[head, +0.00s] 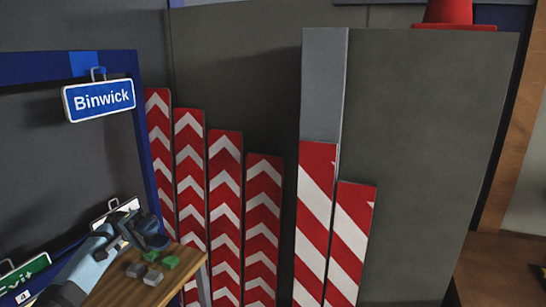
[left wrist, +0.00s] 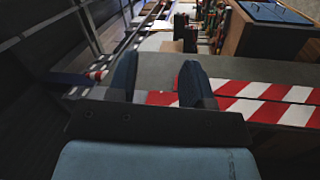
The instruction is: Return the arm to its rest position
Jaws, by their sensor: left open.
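My left arm comes in from the lower left of the head view, and its gripper (head: 145,225) is at the edge of a small wooden table. In the left wrist view the two dark fingers of this gripper (left wrist: 158,72) stand apart with nothing held between them. A blue "Binwick" sign (head: 99,99) hangs from a blue frame above the gripper. A smaller white-edged sign (head: 116,211) is partly hidden behind the gripper. My right gripper is in neither view.
The wooden table top (head: 150,291) holds small grey and green blocks (head: 154,277) beside my gripper. A green sign (head: 24,274) is at the lower left. Several red-and-white chevron boards (head: 225,190) and striped boards (head: 315,200) stand against a grey panel (head: 430,150).

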